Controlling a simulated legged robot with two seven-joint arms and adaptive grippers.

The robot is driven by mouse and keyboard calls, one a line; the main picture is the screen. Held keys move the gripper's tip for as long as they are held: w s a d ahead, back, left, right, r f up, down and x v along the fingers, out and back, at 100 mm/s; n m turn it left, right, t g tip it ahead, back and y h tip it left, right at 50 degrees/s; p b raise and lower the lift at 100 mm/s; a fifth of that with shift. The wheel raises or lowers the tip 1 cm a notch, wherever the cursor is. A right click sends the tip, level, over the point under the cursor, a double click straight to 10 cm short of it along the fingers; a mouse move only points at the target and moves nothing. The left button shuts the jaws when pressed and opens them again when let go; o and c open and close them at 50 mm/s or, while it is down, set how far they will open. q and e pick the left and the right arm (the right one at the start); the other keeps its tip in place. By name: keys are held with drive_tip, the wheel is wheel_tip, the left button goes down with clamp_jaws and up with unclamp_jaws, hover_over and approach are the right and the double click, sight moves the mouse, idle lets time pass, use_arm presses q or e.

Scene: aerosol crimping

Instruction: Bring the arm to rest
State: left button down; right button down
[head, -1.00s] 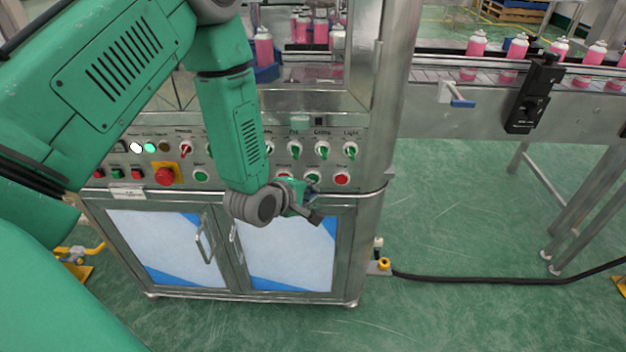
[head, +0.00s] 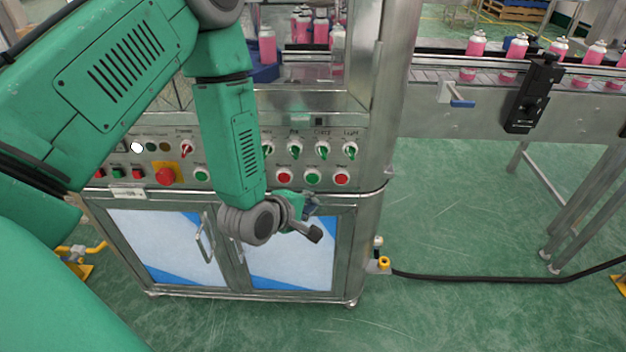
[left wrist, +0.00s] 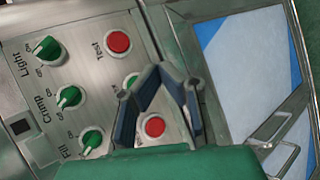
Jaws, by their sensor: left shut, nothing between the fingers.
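My left gripper (head: 316,220) is in front of the control panel's lower edge, above the cabinet doors. Its fingers are shut and empty; in the left wrist view (left wrist: 160,72) the tips meet in front of the panel. My green left arm comes in from the left and hides part of the panel. The control panel (head: 376,152) carries green selector knobs above red and green push buttons. The gripper looks apart from the red button (head: 284,177) and the green button (head: 313,177). My right gripper is not in view.
Cabinet doors (head: 290,255) with a handle (head: 205,240) are below the panel. Pink cans (head: 476,44) stand on the conveyor (head: 440,74) at right. A black cable (head: 480,280) crosses the floor. The green floor right of the machine is mostly clear.

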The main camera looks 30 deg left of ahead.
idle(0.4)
use_arm(q)
drive_tip(key=s+f+m+g, duration=0.3)
drive_tip(key=s+m, duration=0.3)
drive_tip(key=s, duration=0.3)
drive_tip(key=s+d+f+m+g, duration=0.1)
drive_tip(key=s+f+m+g, duration=0.3)
drive_tip(key=s+m, duration=0.3)
drive_tip(key=s+d+f+m+g, duration=0.1)
drive_tip(key=s+f+m+g, duration=0.3)
drive_tip(key=s, duration=0.8)
drive_tip(key=shift+d+f+m+y, duration=0.25)
drive_tip(key=shift+f+m, duration=0.2)
drive_tip(key=shift+m, duration=0.75)
drive_tip(key=shift+s+a, duration=0.15)
drive_tip(key=shift+s, duration=0.05)
